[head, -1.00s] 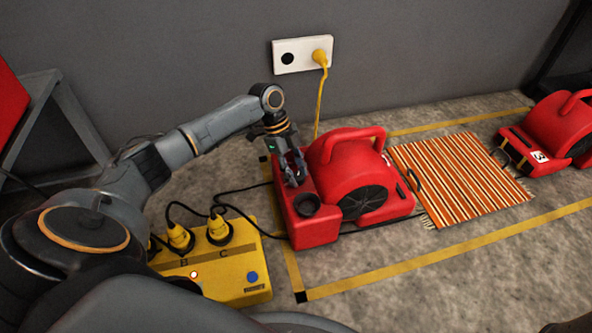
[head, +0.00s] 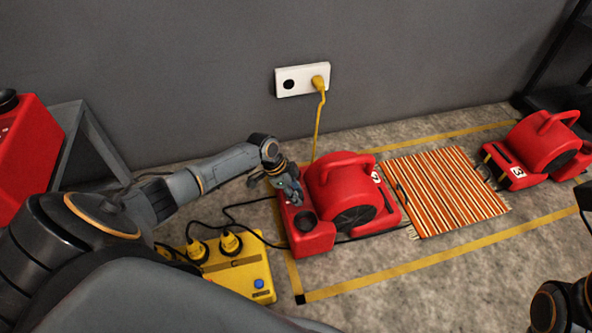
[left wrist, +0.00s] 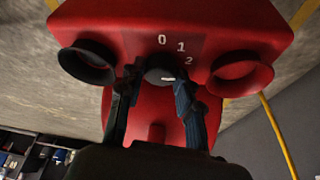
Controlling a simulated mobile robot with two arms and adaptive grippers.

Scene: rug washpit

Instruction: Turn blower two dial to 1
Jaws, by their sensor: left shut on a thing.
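The near red blower (head: 345,185) stands on the floor beside the striped rug; its number tag is too cut off to read. In the left wrist view its red face (left wrist: 240,25) carries the marks 0, 1 and 2 around a small dark dial (left wrist: 160,75). My left gripper (head: 293,198) reaches down onto this blower. In the left wrist view its two fingertips (left wrist: 158,73) are shut on the dial from both sides. A pale mark shows on the dial's right part; I cannot tell exactly which number it points to. My right gripper is not seen.
A yellow power box (head: 240,278) with plugs and black cables lies front left of the blower. A striped rug (head: 445,190) and a blower marked 3 (head: 540,155) are to the right. A yellow cord hangs from the wall socket (head: 302,79).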

